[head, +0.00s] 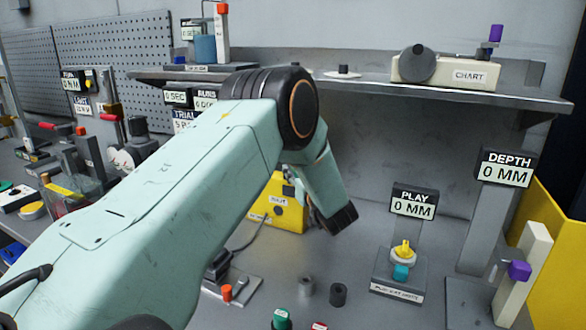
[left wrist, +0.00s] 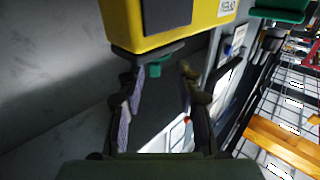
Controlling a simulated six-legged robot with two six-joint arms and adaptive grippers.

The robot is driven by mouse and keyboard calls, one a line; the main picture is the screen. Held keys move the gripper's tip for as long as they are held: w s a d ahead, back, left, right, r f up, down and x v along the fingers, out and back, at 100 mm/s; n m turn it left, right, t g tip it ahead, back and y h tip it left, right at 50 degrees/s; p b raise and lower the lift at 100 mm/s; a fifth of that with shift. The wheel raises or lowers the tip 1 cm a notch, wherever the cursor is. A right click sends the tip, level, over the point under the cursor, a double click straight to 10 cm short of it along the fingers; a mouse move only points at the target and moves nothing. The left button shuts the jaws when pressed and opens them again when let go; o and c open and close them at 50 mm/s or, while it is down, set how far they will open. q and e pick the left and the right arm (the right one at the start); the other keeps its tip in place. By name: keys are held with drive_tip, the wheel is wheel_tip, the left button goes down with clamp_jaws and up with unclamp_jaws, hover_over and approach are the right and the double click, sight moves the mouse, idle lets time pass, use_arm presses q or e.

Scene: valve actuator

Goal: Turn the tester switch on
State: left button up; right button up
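A yellow box (head: 279,208) with a white label stands on the bench, partly hidden behind my left arm in the head view; it looks like the tester. A yellow housing with a label also fills the top of the left wrist view (left wrist: 165,30), probably the same box. A small green part (left wrist: 153,70), perhaps its switch, sticks out from its dark lower edge. My left gripper (left wrist: 158,92) is open, its fingers on either side of and just short of the green part. Contact cannot be told. Its fingers are not clear in the head view. My right gripper is not in view.
The PLAY stand (head: 399,272) and the DEPTH post (head: 484,225) stand at the right. Dark and grey cylinders (head: 338,294) sit on the front bench. A shelf (head: 360,85) runs above. Several devices crowd the left side. Some bench right of the box is bare.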

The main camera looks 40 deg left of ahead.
use_arm(q)
drive_tip(key=shift+w+a+f, duration=0.25)
drive_tip(key=shift+w+a, duration=0.75)
drive_tip(key=shift+w, duration=0.1)
drive_tip(key=shift+s+a+r, duration=0.1)
drive_tip(key=shift+s+r, duration=0.2)
drive_tip(key=shift+s, duration=0.15)
drive_tip(key=shift+w+f, duration=0.25)
drive_tip(key=shift+w, duration=0.15)
drive_tip(key=c, duration=0.5)
drive_tip(key=shift+s+a+r, duration=0.1)
drive_tip(key=shift+s, duration=0.1)
clamp_jaws()
drive_tip(key=shift+w, duration=0.1)
